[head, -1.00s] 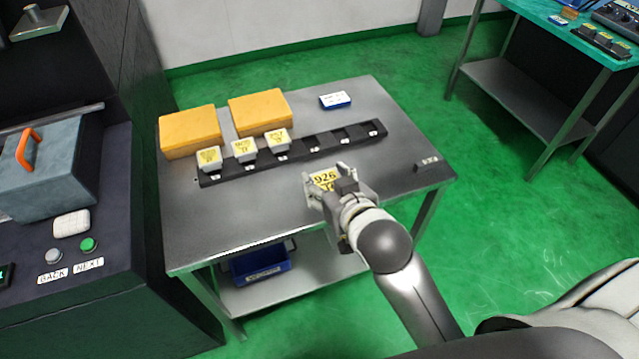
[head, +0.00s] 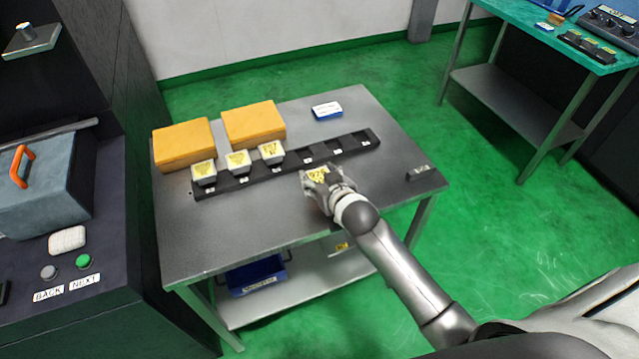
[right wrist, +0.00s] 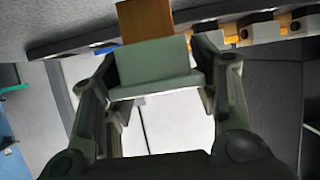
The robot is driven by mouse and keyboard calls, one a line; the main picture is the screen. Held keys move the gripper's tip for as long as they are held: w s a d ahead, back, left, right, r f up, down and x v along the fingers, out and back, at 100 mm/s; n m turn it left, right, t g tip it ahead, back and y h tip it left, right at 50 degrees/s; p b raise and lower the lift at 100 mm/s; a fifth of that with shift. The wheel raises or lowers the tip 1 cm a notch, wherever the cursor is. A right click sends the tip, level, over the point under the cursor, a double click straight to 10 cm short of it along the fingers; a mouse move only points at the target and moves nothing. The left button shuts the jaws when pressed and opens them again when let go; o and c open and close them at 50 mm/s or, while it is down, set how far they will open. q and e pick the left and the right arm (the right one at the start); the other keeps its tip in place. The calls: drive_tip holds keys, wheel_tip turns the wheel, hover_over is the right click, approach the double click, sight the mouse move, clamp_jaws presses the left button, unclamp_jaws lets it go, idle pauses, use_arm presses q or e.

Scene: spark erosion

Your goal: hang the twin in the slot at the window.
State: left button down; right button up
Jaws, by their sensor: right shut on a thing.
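My right gripper (head: 316,180) is shut on a block with a yellow number label (head: 317,174), over the table just in front of the black slotted rack. In the right wrist view the held block (right wrist: 158,66) is pale grey-green with a copper-brown piece (right wrist: 145,20) on it, between the two fingers (right wrist: 165,92). The rack (head: 321,150) has three similar labelled blocks in its left slots: one at the left end (head: 203,172), one beside it (head: 238,162), and a third (head: 271,152). The slots to their right look empty. My left gripper is out of view.
Two orange-yellow blocks (head: 184,143) (head: 253,124) and a blue-white box (head: 327,111) lie behind the rack. A small dark labelled piece (head: 421,173) sits at the table's right edge. A blue bin (head: 256,275) is on the lower shelf. A machine with buttons (head: 83,261) stands left.

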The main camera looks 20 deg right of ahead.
drive_tip(key=shift+f, duration=1.1)
drive_tip(key=o, duration=1)
drive_tip(key=shift+s+f, duration=0.1)
drive_tip(key=shift+f, duration=0.15)
drive_tip(key=o, duration=0.5)
drive_tip(key=shift+r, duration=0.1)
